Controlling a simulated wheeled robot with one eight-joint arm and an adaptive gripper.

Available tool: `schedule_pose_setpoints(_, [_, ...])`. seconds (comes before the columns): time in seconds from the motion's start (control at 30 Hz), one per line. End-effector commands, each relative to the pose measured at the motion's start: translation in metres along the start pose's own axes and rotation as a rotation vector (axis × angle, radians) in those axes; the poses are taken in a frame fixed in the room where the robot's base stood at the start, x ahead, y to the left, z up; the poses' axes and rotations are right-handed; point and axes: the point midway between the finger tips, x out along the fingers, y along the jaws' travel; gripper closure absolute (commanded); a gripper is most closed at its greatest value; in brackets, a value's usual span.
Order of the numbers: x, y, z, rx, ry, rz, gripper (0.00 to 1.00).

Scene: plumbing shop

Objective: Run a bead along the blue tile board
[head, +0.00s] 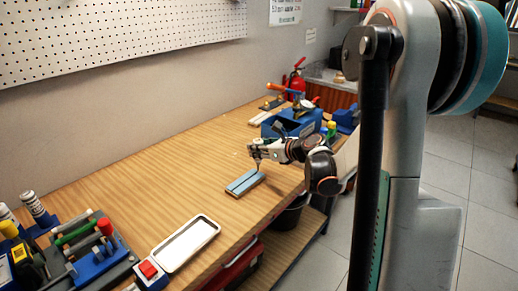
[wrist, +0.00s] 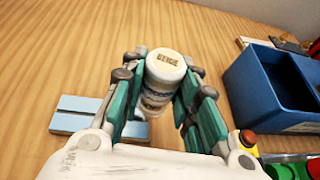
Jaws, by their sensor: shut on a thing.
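The blue tile board (head: 238,187) lies flat on the wooden bench near its front edge, with a dark lengthwise line between its strips. It also shows in the wrist view (wrist: 75,122), left of my gripper and partly hidden behind it. My gripper (wrist: 163,75) is shut on a cartridge (wrist: 165,67) with a white cap marked "BEIGE", gripped between the two green-padded fingers. In the head view my gripper (head: 258,150) is over the far right end of the board, with a thin nozzle pointing down. I cannot tell whether the nozzle tip touches the board.
A blue bin (head: 290,124) stands right of and behind the board. A white tray (head: 187,243) lies at the front, beside a red-topped block (head: 148,270). A rack of tubes and tools (head: 85,245) fills the left front. The bench left of the board is clear.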

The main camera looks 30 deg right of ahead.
Motion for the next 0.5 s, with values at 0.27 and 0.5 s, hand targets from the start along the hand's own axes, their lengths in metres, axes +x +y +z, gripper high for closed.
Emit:
schedule_pose_setpoints(0.27, [0.000,0.006,0.000,0.000,0.000,0.001,0.85])
schedule_pose_setpoints(0.5, [-0.001,0.013,0.000,-0.001,0.000,0.001,0.85])
